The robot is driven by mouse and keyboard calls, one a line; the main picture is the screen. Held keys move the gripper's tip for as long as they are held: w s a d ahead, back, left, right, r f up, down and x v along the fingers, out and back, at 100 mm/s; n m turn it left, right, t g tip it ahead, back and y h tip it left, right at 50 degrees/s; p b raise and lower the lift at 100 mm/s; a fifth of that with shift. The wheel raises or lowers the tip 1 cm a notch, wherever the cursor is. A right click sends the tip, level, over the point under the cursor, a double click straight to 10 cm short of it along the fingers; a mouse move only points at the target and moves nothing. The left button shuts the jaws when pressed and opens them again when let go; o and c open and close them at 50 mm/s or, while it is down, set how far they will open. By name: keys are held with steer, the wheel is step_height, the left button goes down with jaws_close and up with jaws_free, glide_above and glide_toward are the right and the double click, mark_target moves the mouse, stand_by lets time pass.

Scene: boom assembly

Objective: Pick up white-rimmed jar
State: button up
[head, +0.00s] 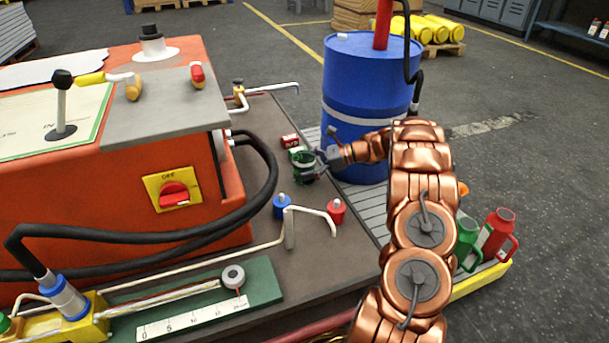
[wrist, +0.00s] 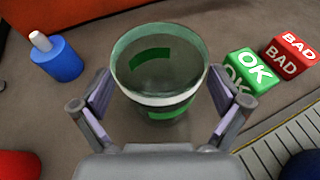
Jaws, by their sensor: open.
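The jar (wrist: 160,62) is round, greenish and see-through, with a white band and green patches. In the wrist view it stands on the grey-brown bench top, open mouth toward the camera. In the head view the jar (head: 302,160) is small and partly covered by my gripper (head: 319,163). My gripper (wrist: 162,92) is open in the wrist view, one finger on each side of the jar's near part. No finger clearly touches it.
A green OK block (wrist: 253,70) and a red BAD block (wrist: 289,55) lie right of the jar. A blue bottle (wrist: 57,60) stands left. In the head view, a blue drum (head: 350,95) stands behind my arm, and an orange machine (head: 120,190) fills the left.

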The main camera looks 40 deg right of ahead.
steer(key=shift+w+a+f, duration=0.1)
steer(key=shift+w+a, duration=0.1)
steer(key=c, duration=1.3)
